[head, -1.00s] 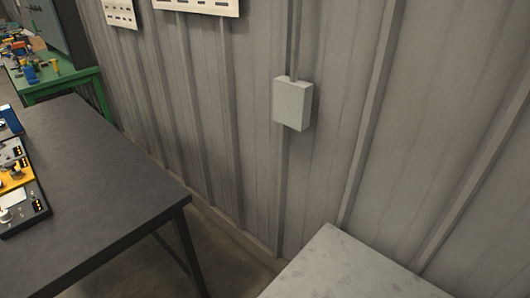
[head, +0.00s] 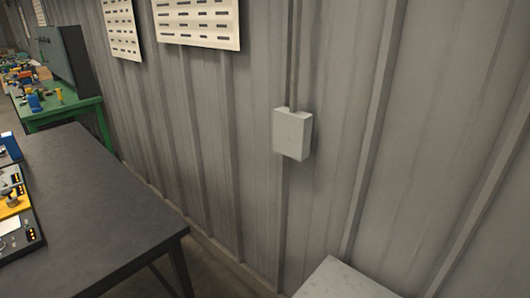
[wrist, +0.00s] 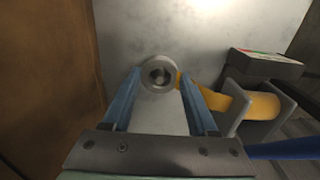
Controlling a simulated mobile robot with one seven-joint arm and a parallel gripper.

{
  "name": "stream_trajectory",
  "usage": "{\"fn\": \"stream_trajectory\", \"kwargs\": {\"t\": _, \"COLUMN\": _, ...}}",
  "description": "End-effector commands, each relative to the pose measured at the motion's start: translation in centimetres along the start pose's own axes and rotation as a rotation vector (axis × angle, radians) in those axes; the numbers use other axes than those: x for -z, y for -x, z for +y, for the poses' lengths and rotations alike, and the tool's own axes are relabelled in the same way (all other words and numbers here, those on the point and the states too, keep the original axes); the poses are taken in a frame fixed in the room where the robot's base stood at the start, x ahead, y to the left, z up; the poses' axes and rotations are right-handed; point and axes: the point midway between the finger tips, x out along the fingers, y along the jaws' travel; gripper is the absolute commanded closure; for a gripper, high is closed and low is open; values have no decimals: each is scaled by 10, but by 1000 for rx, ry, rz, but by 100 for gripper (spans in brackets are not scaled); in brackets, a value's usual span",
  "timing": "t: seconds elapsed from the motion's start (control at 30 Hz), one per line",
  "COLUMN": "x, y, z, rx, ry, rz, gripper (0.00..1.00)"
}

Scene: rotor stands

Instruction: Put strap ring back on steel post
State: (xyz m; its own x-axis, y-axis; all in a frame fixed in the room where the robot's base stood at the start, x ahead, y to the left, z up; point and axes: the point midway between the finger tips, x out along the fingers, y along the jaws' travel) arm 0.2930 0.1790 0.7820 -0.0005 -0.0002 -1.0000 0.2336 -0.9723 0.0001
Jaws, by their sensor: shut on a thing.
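In the wrist view my gripper (wrist: 159,74) has its two blue fingers on either side of a round grey metal ring (wrist: 146,77), shut on it. A yellow strap (wrist: 235,100) runs from beside the ring's right edge to the right, into a grey bracket. A dark round centre with a lighter spot shows inside the ring. I cannot tell whether this is the steel post's top, so I cannot tell whether the ring is around the post. The head view shows neither gripper, ring nor post.
In the wrist view a grey bracket (wrist: 230,114) and a dark box (wrist: 262,66) stand right, by a pale grey surface (wrist: 215,35); a brown surface (wrist: 40,70) is left. The head view shows a dark table (head: 100,200), a wall box (head: 291,134) and a pale top (head: 345,281).

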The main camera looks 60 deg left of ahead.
Motion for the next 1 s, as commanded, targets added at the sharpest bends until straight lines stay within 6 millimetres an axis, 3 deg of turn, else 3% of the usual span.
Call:
{"fn": "stream_trajectory", "kwargs": {"t": 0.43, "x": 0, "y": -2, "z": 0, "rx": 0, "ry": 0, "rz": 1, "gripper": 90}}
{"fn": "stream_trajectory", "kwargs": {"t": 0.47, "x": 0, "y": -2, "z": 0, "rx": 0, "ry": 0, "rz": 1, "gripper": 39}}
{"fn": "stream_trajectory", "kwargs": {"t": 0.63, "x": 0, "y": -2, "z": 0, "rx": 0, "ry": 0, "rz": 1, "gripper": 9}}
{"fn": "stream_trajectory", "kwargs": {"t": 1.0, "x": 0, "y": -2, "z": 0, "rx": 0, "ry": 0, "rz": 0, "gripper": 0}}
